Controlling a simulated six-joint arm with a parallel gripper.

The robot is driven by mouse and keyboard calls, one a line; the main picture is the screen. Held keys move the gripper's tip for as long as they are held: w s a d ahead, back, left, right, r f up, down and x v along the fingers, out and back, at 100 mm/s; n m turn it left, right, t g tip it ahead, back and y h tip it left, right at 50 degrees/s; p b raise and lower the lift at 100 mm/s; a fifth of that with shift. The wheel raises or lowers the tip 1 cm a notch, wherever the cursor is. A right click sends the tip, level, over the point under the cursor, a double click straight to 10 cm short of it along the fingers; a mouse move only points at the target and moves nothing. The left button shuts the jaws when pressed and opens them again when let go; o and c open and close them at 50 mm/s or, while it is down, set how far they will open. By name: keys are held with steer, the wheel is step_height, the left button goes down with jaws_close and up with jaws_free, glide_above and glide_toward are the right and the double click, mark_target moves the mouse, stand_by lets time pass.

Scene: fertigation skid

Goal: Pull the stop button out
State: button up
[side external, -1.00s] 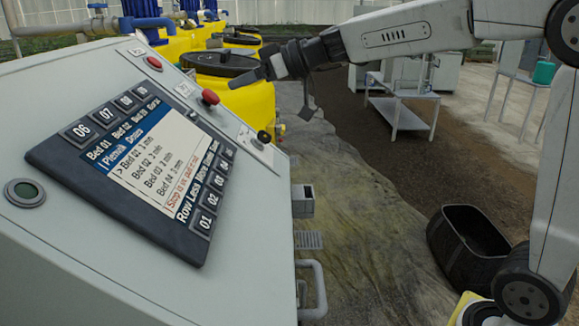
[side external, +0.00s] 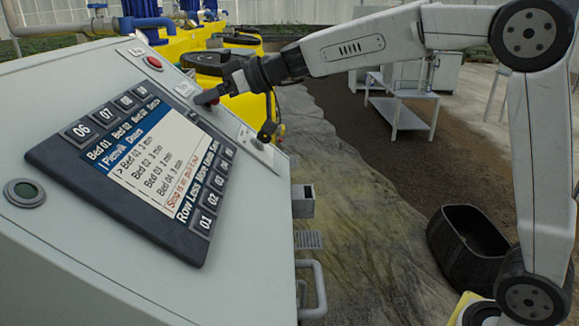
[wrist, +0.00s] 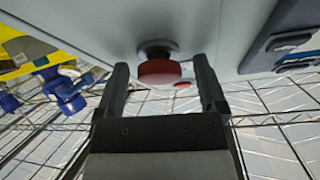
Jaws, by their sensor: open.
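The stop button is a red mushroom head on a dark collar (wrist: 158,50). In the wrist view its red cap (wrist: 160,73) sits between the two fingers of my gripper (wrist: 160,66), with a gap on each side. In the side view my gripper (side external: 206,97) is at the upper right of the sloped control panel (side external: 120,262), over the button, which it mostly hides. The fingers are open and straddle the button. I cannot tell how far the button stands out from the panel.
A second, flatter red round part (side external: 153,62) sits farther up the panel. The screen with keys (side external: 150,155) lies beside the button, and a dark knob (side external: 267,131) is to its right. Yellow tanks (side external: 250,107) stand behind.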

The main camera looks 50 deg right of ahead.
steer(key=shift+c, duration=0.2)
jaws_close()
steer(key=shift+s+d+r, duration=0.2)
steer(key=shift+d+r, duration=0.05)
steer(key=shift+r, duration=0.2)
steer(key=shift+o, duration=0.2)
jaws_free()
steer(key=shift+s+d, duration=0.1)
steer(key=v, duration=0.7)
steer(key=shift+s+d+r, duration=0.15)
steer(key=shift+s, duration=0.15)
